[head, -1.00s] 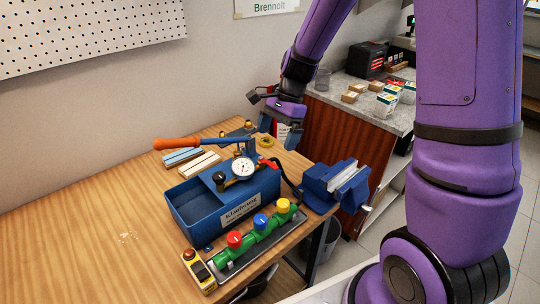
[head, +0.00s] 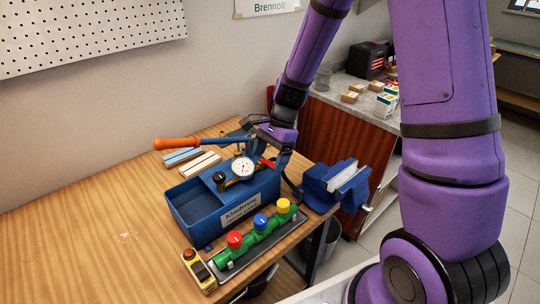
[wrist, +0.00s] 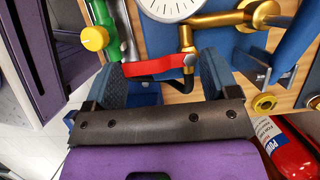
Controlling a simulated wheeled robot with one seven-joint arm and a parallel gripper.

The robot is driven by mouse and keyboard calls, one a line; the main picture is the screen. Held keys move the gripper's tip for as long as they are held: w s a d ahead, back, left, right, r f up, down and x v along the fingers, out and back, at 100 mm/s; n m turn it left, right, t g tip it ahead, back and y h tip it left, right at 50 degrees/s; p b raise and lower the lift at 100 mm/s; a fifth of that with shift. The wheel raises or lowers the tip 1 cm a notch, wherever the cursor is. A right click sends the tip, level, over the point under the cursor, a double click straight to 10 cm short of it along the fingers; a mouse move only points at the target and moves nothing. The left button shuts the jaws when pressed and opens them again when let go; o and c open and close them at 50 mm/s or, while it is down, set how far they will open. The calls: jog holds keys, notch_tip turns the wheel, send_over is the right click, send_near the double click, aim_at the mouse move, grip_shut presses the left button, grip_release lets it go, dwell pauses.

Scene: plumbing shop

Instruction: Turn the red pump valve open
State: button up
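The blue test pump (head: 216,216) stands on the wooden bench with a dial gauge (head: 243,167) on top. Its red valve lever (wrist: 158,66) lies crosswise on a brass fitting (wrist: 187,45) in the wrist view; a bit of it shows in the head view (head: 268,163). My gripper (wrist: 163,78) is open, with one dark finger on each side of the red lever. The lever's left end is close to the left finger; I cannot tell whether they touch. In the head view my gripper (head: 272,150) is above the pump's right end, pointing down.
A green manifold (head: 250,247) with red, blue and yellow knobs lies in front of the pump. A blue vise (head: 325,183) is close on the right. The pump's orange-handled lever (head: 178,143) reaches left. A red extinguisher (wrist: 293,150) shows at the wrist view's lower right. Bench left is mostly clear.

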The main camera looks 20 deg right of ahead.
dwell(0.3)
jog(key=n, duration=0.1)
jog(key=n+g, duration=0.1)
jog(key=n, duration=0.1)
jog(key=w+d+n+h, duration=0.1)
jog(key=shift+n+g, duration=0.3)
jog(key=shift+n, duration=0.1)
jog(key=n, duration=0.2)
jog(key=w+n+g+h, duration=0.1)
jog(key=n, duration=0.1)
jog(key=shift+d+n, duration=0.15)
jog(key=shift+n, duration=0.15)
jog(key=n+h, duration=0.1)
jog(key=n, duration=0.1)
jog(key=w+n+h, duration=0.1)
jog(key=n, duration=0.1)
jog(key=shift+w, duration=0.15)
jog(key=shift+w+n+h, duration=0.25)
jog(key=shift+n+h, duration=0.15)
jog(key=shift+n, duration=0.7)
jog(key=shift+w+n+h, duration=0.25)
jog(key=shift+n+h, duration=0.15)
jog(key=shift+n, duration=0.7)
jog(key=shift+a, duration=0.2)
jog(key=o, duration=0.8)
jog(key=v, duration=1.1)
